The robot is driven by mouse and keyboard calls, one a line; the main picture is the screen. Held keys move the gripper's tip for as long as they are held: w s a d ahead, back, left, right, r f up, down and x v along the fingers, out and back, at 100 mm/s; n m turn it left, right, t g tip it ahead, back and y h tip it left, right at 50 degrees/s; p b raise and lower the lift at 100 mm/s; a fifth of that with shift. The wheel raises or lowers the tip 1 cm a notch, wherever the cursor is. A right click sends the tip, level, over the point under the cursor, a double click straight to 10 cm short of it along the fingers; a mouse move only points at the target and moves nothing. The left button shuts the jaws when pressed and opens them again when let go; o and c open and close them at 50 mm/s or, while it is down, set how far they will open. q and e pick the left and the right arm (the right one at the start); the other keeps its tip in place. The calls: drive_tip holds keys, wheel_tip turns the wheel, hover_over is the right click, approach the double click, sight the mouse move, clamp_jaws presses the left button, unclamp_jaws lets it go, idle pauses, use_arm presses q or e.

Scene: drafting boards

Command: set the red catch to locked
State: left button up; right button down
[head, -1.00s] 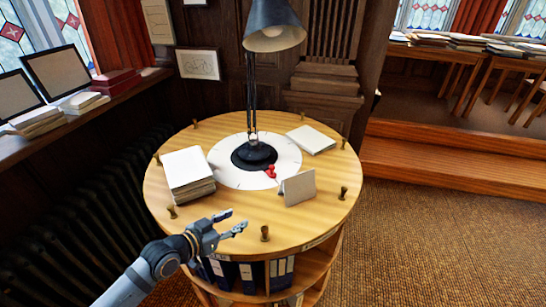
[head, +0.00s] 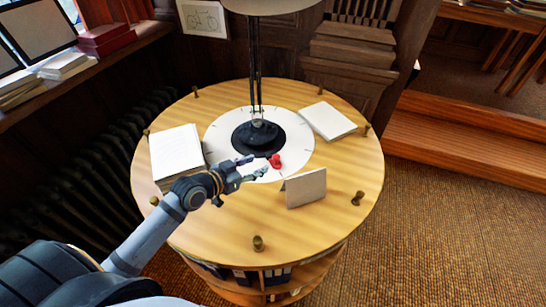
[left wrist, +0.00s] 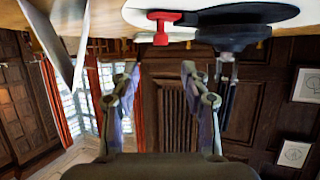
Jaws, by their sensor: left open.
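The red catch (head: 275,161) is a small red piece on the white disc (head: 293,130), at the front right of the lamp's black base (head: 257,138). My left gripper (head: 252,167) is open and empty, just to the left of the catch, apart from it as far as I can tell. In the left wrist view, which appears upside down, the catch (left wrist: 162,27) shows as a red T shape at the top, between the lines of my open fingers (left wrist: 160,75). No lock marking is readable. My right gripper is not in view.
A stack of papers (head: 176,152) lies to the left of the disc, close to my left wrist. A folded card (head: 305,188) stands to the right of my gripper. A white pad (head: 328,121) lies behind. Short pegs (head: 258,243) stand around the round table's rim.

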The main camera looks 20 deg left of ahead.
sight(275, 157)
use_arm(q)
drive_tip(key=x, duration=0.4)
drive_tip(key=shift+w, duration=0.25)
drive_tip(key=p+x, duration=0.1)
drive_tip(key=x, duration=0.3)
drive_tip(key=shift+f, duration=0.1)
drive_tip(key=shift+w+d+f, duration=0.15)
drive_tip(key=shift+w, duration=0.25)
drive_tip(key=shift+w+f, duration=0.1)
drive_tip(key=shift+f, duration=0.05)
drive_tip(key=c, duration=0.7)
clamp_jaws()
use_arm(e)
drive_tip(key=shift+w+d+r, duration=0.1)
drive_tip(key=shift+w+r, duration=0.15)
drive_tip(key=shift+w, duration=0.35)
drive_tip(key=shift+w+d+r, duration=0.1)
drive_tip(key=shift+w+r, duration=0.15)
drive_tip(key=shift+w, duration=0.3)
